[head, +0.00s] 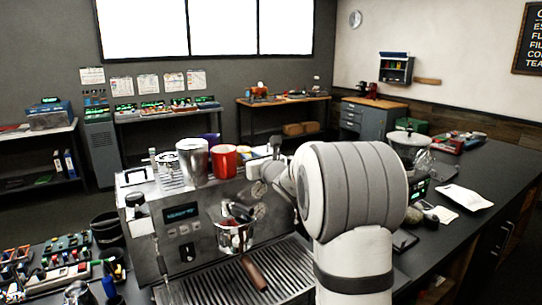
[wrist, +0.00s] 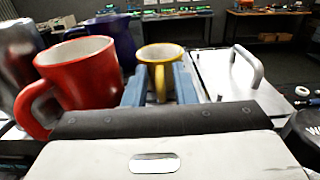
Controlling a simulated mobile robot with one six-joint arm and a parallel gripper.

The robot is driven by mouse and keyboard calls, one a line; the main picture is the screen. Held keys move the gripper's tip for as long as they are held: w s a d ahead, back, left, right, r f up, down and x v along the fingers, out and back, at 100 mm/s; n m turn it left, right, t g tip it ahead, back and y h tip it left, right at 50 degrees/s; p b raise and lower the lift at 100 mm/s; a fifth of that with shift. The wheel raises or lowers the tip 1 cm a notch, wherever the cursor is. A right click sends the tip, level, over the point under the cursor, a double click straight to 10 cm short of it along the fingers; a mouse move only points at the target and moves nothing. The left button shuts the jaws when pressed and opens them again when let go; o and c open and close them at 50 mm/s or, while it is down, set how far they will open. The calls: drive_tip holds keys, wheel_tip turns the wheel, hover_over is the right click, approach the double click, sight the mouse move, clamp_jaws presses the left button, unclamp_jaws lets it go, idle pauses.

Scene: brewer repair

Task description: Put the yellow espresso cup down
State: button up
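The yellow espresso cup (wrist: 160,56) is upright between the two blue fingers of my gripper (wrist: 160,88) in the wrist view. The fingers lie against its sides, and its lower part is hidden behind the gripper body. I cannot tell whether its base touches the surface below. In the head view my arm reaches over the espresso machine (head: 186,228), and the gripper and yellow cup are mostly hidden behind the arm.
A red mug (wrist: 82,74) stands close left of my gripper, with a dark blue cup (wrist: 112,35) behind it. A metal pitcher (head: 193,160) stands left of the red mug. A panel with a raised metal handle (wrist: 246,62) lies to the right.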

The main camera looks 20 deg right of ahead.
drive_tip(key=shift+o, duration=0.5)
drive_tip(key=shift+r, duration=0.1)
drive_tip(key=s+d+b, duration=0.2)
drive_tip(key=s+b, duration=0.1)
drive_tip(key=s, duration=0.8)
drive_tip(key=shift+s, duration=0.4)
